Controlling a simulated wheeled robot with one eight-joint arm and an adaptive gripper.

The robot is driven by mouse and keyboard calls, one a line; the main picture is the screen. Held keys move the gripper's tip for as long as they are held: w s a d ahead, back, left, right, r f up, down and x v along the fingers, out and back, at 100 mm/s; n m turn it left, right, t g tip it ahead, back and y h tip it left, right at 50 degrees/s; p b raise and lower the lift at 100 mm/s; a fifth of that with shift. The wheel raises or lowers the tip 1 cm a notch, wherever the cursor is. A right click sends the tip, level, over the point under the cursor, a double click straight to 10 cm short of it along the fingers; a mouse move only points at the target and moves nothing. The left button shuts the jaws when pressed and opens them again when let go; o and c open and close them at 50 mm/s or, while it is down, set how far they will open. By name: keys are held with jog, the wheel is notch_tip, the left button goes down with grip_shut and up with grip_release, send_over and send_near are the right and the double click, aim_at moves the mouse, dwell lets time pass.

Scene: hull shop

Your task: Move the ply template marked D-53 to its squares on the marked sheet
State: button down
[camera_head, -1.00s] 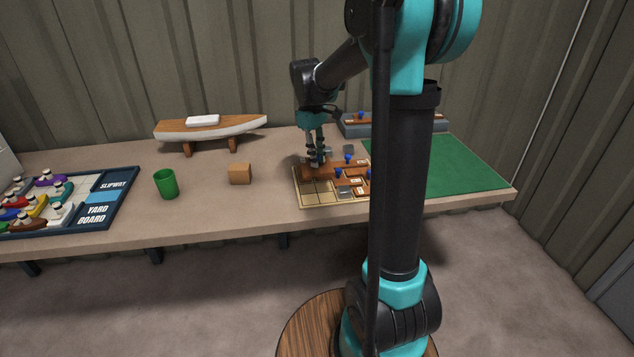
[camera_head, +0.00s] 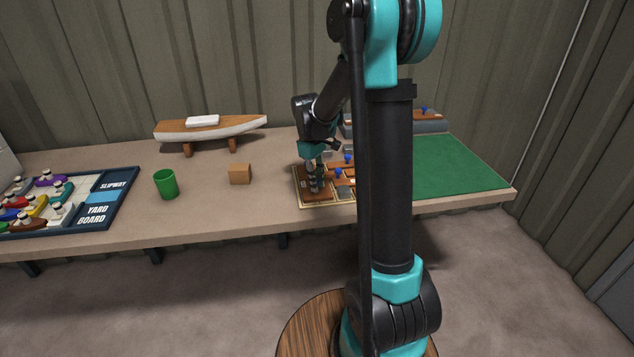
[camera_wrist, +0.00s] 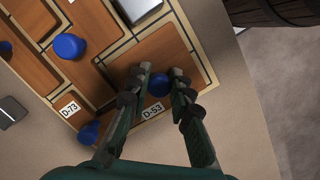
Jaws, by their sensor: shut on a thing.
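The ply template D-53 (camera_wrist: 168,58) is a brown wooden piece with a blue knob (camera_wrist: 158,85) and a white label, in the wrist view. My gripper (camera_wrist: 158,88) is shut on its knob; in the head view my gripper (camera_head: 315,188) is over the left front part of the marked sheet (camera_head: 302,206). The template lies on or just over the sheet's squares near a corner; I cannot tell whether it touches. A template marked D-73 (camera_wrist: 78,118) lies beside it. Part of the sheet is hidden behind my arm in the head view.
A grey metal block (camera_wrist: 135,8) sits next to the template. A wooden block (camera_head: 240,174) and green cup (camera_head: 166,184) stand left of the sheet. A model hull (camera_head: 210,127) stands behind. A green mat (camera_head: 460,165) lies to the right.

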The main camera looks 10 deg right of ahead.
jog(key=shift+f, duration=0.15)
jog(key=c, duration=1.4)
grip_release()
jog(key=shift+o, duration=0.2)
notch_tip(320, 180, up, 12)
jog(key=w+a, duration=0.1)
jog(key=s+d+f+m+t, duration=0.1)
jog(key=s+f+m, duration=0.2)
jog(key=s, duration=0.4)
jog(key=s+d+f+m+t, duration=0.2)
jog(key=s+f+m, duration=0.1)
jog(key=s+f, duration=0.3)
jog(key=s+d+f+m+t+y, duration=0.1)
jog(key=s+f, duration=0.4)
jog(key=s, duration=0.5)
jog(key=shift+d+m+t, duration=0.5)
jog(key=shift+m+t, duration=0.2)
jog(key=shift+m, duration=0.3)
